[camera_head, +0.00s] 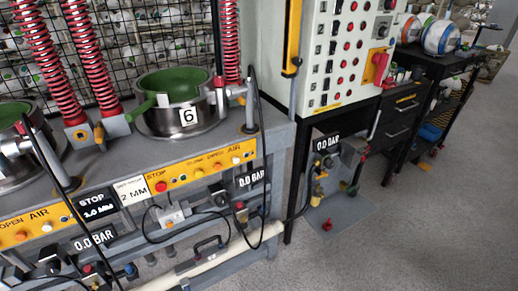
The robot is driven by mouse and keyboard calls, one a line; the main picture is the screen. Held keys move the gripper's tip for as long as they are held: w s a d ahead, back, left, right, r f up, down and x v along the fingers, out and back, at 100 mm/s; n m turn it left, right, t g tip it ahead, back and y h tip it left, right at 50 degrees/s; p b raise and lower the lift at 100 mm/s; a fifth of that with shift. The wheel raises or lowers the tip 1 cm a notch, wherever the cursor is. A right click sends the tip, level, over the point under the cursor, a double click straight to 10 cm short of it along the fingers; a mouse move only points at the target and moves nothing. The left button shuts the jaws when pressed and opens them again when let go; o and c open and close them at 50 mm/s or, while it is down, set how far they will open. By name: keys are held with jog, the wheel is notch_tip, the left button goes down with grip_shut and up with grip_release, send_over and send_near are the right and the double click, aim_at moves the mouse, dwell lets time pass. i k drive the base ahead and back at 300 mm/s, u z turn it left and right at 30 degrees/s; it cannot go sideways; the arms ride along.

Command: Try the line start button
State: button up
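I cannot make out which control is the line start button; no label that I can read says so. A pale control cabinet (318,95) stands at the upper middle, with columns of small red buttons or lamps (336,46) and labels too small to read. A red switch on a yellow plate (380,64) is on its right side. On the press bench, a yellow button strip (210,163) reads STOP and AIR, with a red button (161,186) near STOP. A second yellow strip (40,227) is at lower left. My gripper is not in view.
A steel press pot (188,122) with green inside, marked 6, sits on the bench among red springs (88,40). Black hoses (262,170) hang in front. A dark drawer cabinet (398,118) stands right of the control cabinet. The grey floor (400,230) at lower right is clear.

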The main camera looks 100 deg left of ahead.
aim_at(199, 173)
jog(key=u, duration=0.55)
jog(key=k, duration=0.1)
jog(key=z, duration=0.9)
jog(key=i, duration=0.1)
jog(key=u, duration=2.75)
jog(key=i, duration=0.6)
jog(key=u, duration=1.75)
jog(key=i, duration=0.55)
jog(key=z, duration=0.2)
